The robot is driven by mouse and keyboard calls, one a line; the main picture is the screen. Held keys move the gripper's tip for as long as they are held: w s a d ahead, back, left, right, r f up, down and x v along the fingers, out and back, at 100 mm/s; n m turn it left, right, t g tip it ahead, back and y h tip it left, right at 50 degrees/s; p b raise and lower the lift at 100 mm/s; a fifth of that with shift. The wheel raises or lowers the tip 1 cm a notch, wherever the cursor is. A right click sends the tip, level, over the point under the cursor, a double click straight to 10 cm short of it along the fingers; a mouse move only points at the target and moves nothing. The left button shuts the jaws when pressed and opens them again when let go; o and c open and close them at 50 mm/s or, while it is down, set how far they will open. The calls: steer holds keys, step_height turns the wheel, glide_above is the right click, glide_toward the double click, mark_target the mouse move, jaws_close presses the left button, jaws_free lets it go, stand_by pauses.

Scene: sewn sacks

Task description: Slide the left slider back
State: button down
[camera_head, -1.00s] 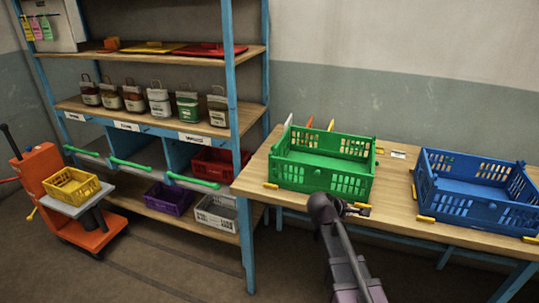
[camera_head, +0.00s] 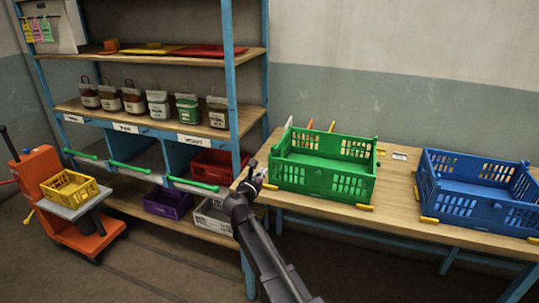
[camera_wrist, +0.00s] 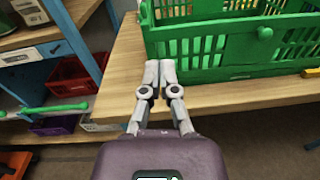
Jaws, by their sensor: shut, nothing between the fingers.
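Several green bars with grey panels behind them run along the front of the shelf's lower bays. The leftmost bar (camera_head: 80,154) is far to the left of my gripper. A middle bar (camera_head: 131,167) and a right bar (camera_head: 193,184) follow it. I cannot tell for certain which part is the left slider. My gripper (camera_head: 254,171) is shut and empty at the table's left end, beside the green crate (camera_head: 322,178). In the wrist view, my closed fingers (camera_wrist: 160,72) point at the wooden top, and one green bar (camera_wrist: 45,111) shows at left.
A blue crate (camera_head: 480,212) stands on the wooden table (camera_head: 398,202) to the right. A blue shelf post (camera_head: 233,80) stands between my gripper and the bars. A purple bin (camera_head: 168,201) lies below them. An orange cart (camera_head: 93,225) with a yellow basket stands at the left.

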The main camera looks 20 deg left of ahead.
mark_target(272, 149)
steer(key=shift+s+a+r+n+y, duration=0.15)
steer(key=shift+a+n, duration=0.15)
steer(key=shift+a, duration=0.25)
steer(key=shift+s+a+r+n+y, duration=0.15)
steer(key=shift+a+n, duration=0.15)
steer(key=shift+a, duration=0.2)
steer(key=shift+w+f, duration=0.1)
steer(key=shift+w, duration=0.05)
steer(key=w, duration=1.3)
steer(key=shift+w, duration=0.4)
